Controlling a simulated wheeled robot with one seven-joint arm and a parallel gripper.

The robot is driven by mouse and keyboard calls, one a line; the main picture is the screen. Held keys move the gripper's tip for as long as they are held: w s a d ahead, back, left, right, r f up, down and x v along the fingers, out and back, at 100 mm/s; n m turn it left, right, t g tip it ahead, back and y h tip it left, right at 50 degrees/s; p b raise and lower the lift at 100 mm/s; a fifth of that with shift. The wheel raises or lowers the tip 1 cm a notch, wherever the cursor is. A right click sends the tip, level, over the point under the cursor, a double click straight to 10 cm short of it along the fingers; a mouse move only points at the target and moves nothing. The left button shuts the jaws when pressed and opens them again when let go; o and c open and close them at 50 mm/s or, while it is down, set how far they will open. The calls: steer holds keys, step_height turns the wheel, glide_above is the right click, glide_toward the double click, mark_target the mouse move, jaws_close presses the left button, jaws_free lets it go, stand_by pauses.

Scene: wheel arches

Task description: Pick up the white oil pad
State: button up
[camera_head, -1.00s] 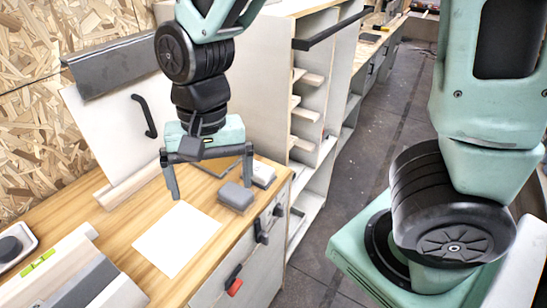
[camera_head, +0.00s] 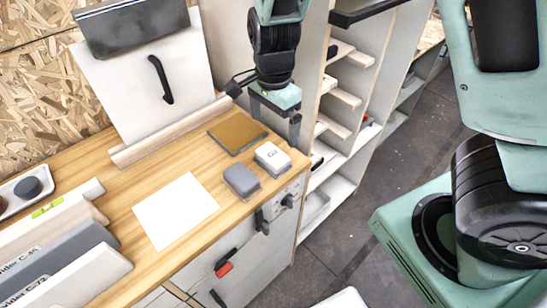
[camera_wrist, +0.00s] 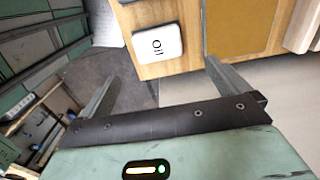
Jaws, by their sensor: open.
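The white oil pad (camera_head: 272,157) lies on the wooden worktop near its right edge, beside a grey pad (camera_head: 241,180). My gripper (camera_head: 275,116) is open and empty. In the head view it appears just above the white pad in the picture, near the worktop's right end. In the wrist view my gripper (camera_wrist: 163,82) has its fingers spread on either side, apart from the pad.
A brown square board (camera_head: 238,133) lies just behind the pads. A white sheet (camera_head: 176,211) lies flat in front. An upright white panel with a black handle (camera_head: 160,80) stands at the back. Open shelving (camera_head: 345,95) stands close to the right of my gripper.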

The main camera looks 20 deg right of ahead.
glide_above(272, 153)
steer(key=f, duration=0.4)
steer(key=shift+w+d+f, duration=0.15)
steer(key=shift+d+f, duration=0.05)
steer(key=shift+d, duration=0.1)
steer(key=shift+s+a+f, duration=0.1)
steer(key=shift+a+f, duration=0.05)
steer(key=shift+f, duration=1.3)
steer(key=shift+s+a+f, duration=0.1)
steer(key=shift+a+f, duration=0.05)
steer(key=shift+f, duration=1.25)
steer(key=c, duration=1)
